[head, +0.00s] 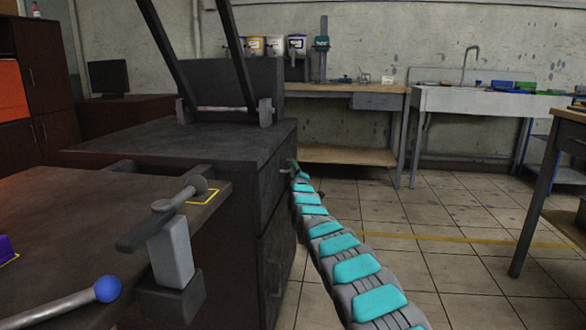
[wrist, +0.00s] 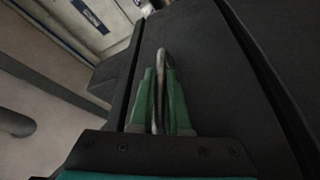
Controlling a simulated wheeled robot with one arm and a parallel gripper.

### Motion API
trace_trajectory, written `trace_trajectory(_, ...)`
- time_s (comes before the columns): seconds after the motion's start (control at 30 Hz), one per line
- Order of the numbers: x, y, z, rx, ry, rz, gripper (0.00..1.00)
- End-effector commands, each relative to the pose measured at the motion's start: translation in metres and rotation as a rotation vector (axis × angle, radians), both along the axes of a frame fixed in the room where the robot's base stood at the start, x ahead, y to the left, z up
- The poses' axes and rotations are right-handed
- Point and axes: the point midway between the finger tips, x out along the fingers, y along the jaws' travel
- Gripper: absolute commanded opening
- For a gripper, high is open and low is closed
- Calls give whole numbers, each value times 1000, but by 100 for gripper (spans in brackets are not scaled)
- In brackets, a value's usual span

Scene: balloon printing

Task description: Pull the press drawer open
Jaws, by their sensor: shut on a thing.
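The press (head: 180,142) is a dark cabinet with a flat top and a raised hinged part above it. Its upper drawer (head: 269,190) is on the side facing right and looks roughly flush in the head view. The dark drawer front also shows in the wrist view (wrist: 205,65). My gripper (head: 296,170) is at this drawer, at the end of my teal and grey arm. In the wrist view, its green fingers (wrist: 160,98) are shut on the thin metal drawer handle (wrist: 161,58), which runs between them. The arm partly hides the handle in the head view.
Below is another dark front panel (head: 272,255). A brown table (head: 80,215) with a clamp-like device (head: 170,235) and a blue-knobbed lever (head: 107,289) stands at the near left. A workbench (head: 340,90) and sink (head: 470,98) line the back wall. Tiled floor (head: 450,230) right of the press is clear.

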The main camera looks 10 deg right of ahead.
Motion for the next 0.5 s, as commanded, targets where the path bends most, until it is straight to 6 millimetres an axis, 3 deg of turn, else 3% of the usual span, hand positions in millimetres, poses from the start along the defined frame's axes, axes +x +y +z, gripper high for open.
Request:
trace_trajectory(0.37, 0, -1, -1, 0, 2, 0, 0)
trace_trajectory(0.5, -3, -10, -2, -3, 0, -1, 0)
